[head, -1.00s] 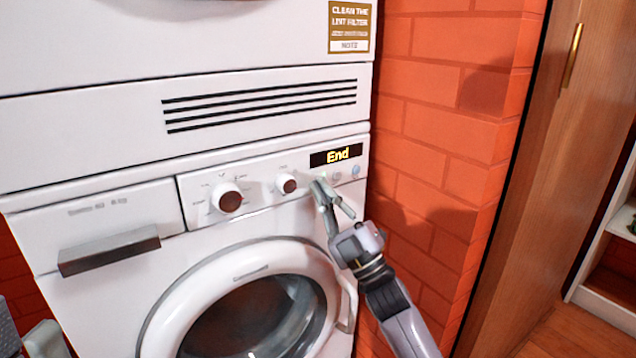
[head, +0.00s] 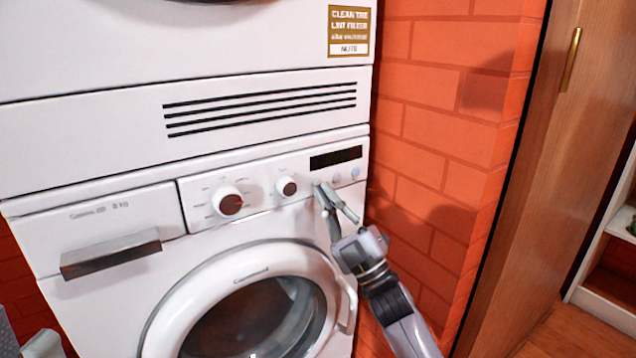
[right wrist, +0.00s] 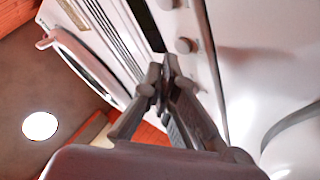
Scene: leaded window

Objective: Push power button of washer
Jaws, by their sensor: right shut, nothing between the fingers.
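The white washer (head: 110,215) has a control panel with two knobs, a larger one (head: 228,202) and a smaller one (head: 287,186), and a dark, blank display (head: 336,158). Small round buttons (head: 338,177) sit below the display. My right gripper (head: 334,196) is shut and empty, its tips at the panel by the leftmost spot of the button row. They cover what is there, and I cannot tell whether they touch. The right wrist view shows the closed fingertips (right wrist: 165,82) near the panel. Grey parts of my left gripper (head: 42,344) show at the lower left edge.
A white dryer (head: 90,45) with a vent grille stands above the washer. The washer's round door (head: 168,318) is closed below the panel. A red brick wall (head: 440,110) is close on the right, with a wooden door (head: 560,170) beyond.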

